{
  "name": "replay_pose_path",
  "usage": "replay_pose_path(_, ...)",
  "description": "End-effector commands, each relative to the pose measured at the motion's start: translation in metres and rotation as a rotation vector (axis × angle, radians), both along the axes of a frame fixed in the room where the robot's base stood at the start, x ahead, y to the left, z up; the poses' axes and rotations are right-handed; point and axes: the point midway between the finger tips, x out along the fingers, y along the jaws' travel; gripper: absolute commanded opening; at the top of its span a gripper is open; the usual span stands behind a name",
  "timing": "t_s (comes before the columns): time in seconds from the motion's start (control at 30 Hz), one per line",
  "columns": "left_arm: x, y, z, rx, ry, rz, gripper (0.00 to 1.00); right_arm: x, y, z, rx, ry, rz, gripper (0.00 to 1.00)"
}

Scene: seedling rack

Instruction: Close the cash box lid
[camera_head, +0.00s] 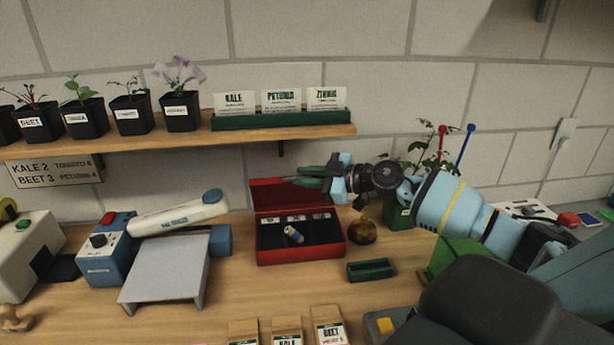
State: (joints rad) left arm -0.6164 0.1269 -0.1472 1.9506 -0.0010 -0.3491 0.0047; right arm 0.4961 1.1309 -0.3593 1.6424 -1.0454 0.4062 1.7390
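The red cash box (300,257) stands on the wooden bench in the middle of the head view. Its lid (262,194) is up, tilted back towards the wall, and the dark inside shows. A small light-and-blue roll (293,234) lies in the box, with pale labels along the back of the tray. My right gripper (305,177) reaches in from the right, with its green-and-dark fingers pointing left. The fingers overlap the upper right of the lid in view; whether they touch it I cannot tell. Their gap is unclear. My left gripper is out of view.
A brown round object (362,231) stands just right of the box, before a potted plant (396,214). A small green tray (371,270) lies in front. A shelf (180,139) with seedling pots hangs above.

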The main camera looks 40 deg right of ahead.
Motion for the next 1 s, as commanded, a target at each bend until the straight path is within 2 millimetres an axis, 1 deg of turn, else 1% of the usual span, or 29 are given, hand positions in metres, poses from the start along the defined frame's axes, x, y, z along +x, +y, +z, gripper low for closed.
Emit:
replay_pose_path(0.03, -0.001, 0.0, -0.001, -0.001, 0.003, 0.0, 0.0, 0.0, -0.001, -0.008, -0.001, 0.013, -0.002, 0.27)
replay_pose_path(0.13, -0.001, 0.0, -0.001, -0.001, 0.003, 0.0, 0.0, 0.0, -0.001, -0.008, -0.003, 0.013, -0.002, 0.39)
replay_pose_path(0.37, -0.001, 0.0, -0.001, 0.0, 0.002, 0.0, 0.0, 0.0, -0.001, -0.004, -0.004, 0.006, 0.0, 0.39)
replay_pose_path(0.53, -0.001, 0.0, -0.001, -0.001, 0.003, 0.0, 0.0, -0.004, -0.003, -0.003, -0.005, 0.006, -0.001, 0.39)
replay_pose_path(0.77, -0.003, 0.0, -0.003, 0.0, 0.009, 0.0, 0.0, -0.021, -0.014, -0.002, -0.006, 0.01, 0.0, 0.39)
replay_pose_path(1.0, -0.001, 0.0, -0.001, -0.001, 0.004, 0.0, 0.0, -0.039, -0.025, 0.002, -0.004, 0.01, -0.001, 0.39)
